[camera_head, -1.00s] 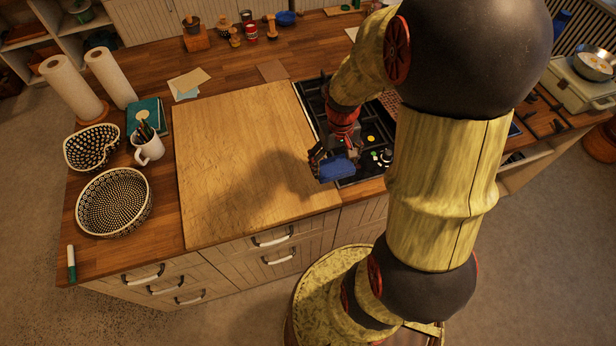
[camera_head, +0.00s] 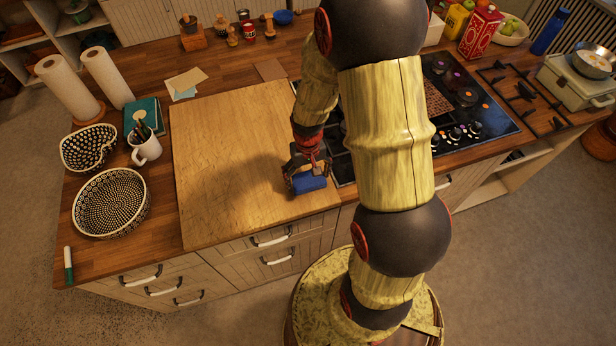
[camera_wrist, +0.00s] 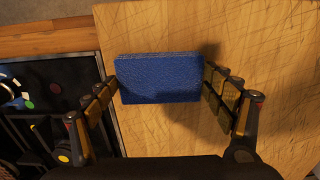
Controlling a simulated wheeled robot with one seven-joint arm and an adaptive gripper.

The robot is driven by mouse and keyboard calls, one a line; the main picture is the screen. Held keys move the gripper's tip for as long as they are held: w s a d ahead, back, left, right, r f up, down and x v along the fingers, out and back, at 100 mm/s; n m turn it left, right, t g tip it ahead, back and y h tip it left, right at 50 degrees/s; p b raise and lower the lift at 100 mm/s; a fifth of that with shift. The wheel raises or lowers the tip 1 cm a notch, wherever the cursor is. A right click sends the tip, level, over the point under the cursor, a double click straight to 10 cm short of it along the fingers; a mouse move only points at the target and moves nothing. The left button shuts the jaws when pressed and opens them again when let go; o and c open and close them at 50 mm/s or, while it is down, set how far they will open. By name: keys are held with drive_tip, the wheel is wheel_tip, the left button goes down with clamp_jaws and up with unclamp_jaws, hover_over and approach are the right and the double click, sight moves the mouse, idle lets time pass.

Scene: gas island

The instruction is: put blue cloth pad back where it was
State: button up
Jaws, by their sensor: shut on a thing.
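The blue cloth pad (camera_head: 309,183) is a small blue block in my gripper (camera_head: 305,178), at the right side of the large wooden board (camera_head: 235,150). In the wrist view the pad (camera_wrist: 158,79) sits between the two fingers of my gripper (camera_wrist: 160,88), which are shut on its left and right ends. The board (camera_wrist: 275,50) lies behind and below the pad. I cannot tell whether the pad touches the board.
The gas hob (camera_head: 470,100) lies to the right of the board; its edge and knobs show at the left of the wrist view (camera_wrist: 40,110). A mug (camera_head: 146,150), patterned bowls (camera_head: 111,203) and paper rolls (camera_head: 105,78) stand at the left. Most of the board is bare.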

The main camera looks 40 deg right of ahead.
drive_tip(key=shift+f, duration=0.1)
drive_tip(key=o, duration=1.1)
wheel_tip(320, 180, up, 12)
drive_tip(key=p, duration=0.1)
wheel_tip(320, 180, up, 12)
drive_tip(key=n+t, duration=0.1)
drive_tip(key=t, duration=0.1)
hover_over(308, 180)
drive_tip(key=s+a, duration=0.2)
drive_tip(key=a, duration=0.3)
drive_tip(key=s+a+r+t, duration=0.1)
drive_tip(key=s+a+r, duration=0.1)
drive_tip(key=s+r, duration=0.1)
drive_tip(key=s+a+r+n+t, duration=0.1)
drive_tip(key=s+a+r, duration=0.1)
drive_tip(key=s+r, duration=0.1)
drive_tip(key=s+a+r+n+t, duration=0.1)
drive_tip(key=s+a+r, duration=0.2)
drive_tip(key=s+r, duration=0.1)
drive_tip(key=shift+t, duration=0.3)
